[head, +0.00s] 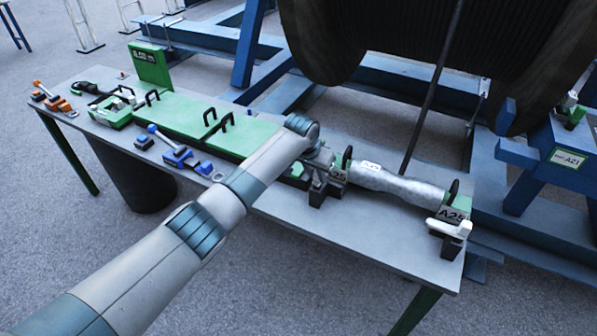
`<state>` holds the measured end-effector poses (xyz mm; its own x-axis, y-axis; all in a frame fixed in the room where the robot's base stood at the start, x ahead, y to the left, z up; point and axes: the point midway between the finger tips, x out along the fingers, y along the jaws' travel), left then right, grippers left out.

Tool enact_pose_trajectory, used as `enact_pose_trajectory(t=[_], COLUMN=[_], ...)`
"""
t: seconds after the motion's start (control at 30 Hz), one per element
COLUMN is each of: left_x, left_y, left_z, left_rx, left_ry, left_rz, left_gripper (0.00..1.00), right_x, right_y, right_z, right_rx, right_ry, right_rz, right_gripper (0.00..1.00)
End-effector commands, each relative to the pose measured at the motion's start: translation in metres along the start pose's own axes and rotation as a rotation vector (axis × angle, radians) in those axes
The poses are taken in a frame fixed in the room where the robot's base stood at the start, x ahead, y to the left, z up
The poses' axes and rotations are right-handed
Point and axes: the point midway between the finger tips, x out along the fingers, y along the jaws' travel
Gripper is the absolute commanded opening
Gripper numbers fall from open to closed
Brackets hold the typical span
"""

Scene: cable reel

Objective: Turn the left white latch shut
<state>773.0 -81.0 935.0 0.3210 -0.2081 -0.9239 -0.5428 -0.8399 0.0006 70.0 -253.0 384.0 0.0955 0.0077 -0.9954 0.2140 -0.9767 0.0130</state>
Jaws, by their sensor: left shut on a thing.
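A silver-wrapped cable piece (400,186) lies across two end holders on the table. The right holder (455,210) has an A25 label and a white latch (449,228) sticking out sideways at its front. The left holder (338,174) has a similar label, partly covered. My left gripper (319,188) is at the front of the left holder, shut on the left white latch, which it hides almost completely. How far that latch is turned cannot be made out. My right gripper is not in view.
The grey table (300,222) also carries a long green case (195,122) with black handles, blue tools (182,158) and orange tools (52,100). A large black cable reel (400,40) on a blue frame stands behind. The table's front right is clear.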

Motion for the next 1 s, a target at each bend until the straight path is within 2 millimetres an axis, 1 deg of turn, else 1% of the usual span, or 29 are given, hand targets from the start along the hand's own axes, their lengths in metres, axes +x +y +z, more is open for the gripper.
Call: enact_pose_trajectory(t=[0.03, 0.2, 0.63, 0.67, 0.7, 0.73, 1.0], left_x=[-0.001, 0.001, 0.002, 0.002, 0.002, 0.002, 0.002], left_y=[0.005, 0.011, 0.011, 0.011, 0.011, 0.011, 0.011], left_z=[-0.003, -0.006, -0.006, -0.006, -0.006, -0.006, -0.005], left_rx=[-0.013, -0.043, -0.052, -0.052, -0.052, -0.052, -0.050], left_ry=[0.001, 0.001, 0.001, 0.001, 0.001, 0.001, 0.000], left_rz=[-0.004, -0.017, -0.021, -0.021, -0.021, -0.021, -0.021], left_gripper=[0.00, 0.00, 0.00, 0.29, 0.39, 0.41, 0.41], right_x=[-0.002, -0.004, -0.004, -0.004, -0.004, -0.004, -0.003], right_y=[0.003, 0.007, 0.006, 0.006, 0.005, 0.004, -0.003], right_z=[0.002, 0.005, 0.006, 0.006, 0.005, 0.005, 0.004], right_rx=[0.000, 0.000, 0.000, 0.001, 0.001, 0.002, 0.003], right_ry=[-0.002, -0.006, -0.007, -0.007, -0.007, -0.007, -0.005], right_rz=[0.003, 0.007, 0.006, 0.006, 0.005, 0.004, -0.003], right_gripper=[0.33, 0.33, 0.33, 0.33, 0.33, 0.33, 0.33])
